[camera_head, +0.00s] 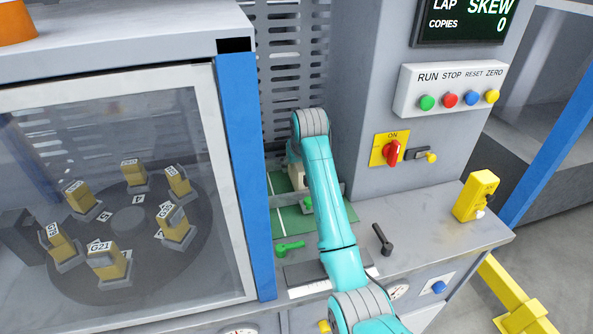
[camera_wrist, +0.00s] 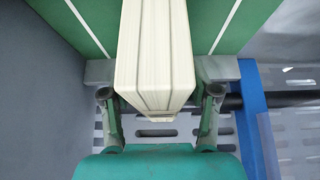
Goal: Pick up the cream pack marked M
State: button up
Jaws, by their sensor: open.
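A cream pack (camera_wrist: 155,50) with ribbed sides stands between the two fingers of my gripper (camera_wrist: 158,72) in the wrist view. The fingers are open, one on each side of it. Whether either finger touches it is hard to tell. In the head view a small cream part of the pack (camera_head: 297,175) shows beside my teal arm, which hides the rest of it and most of my gripper. No letter M can be read on the visible faces.
A green bed with white lines (camera_head: 287,222) lies under the pack. A slotted grey panel (camera_head: 290,70) stands behind. A blue post (camera_head: 244,180) is close on the left and a grey control column (camera_head: 365,90) on the right.

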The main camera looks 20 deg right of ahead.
jog(key=shift+f, duration=0.1)
jog(key=shift+c, duration=0.2)
grip_shut()
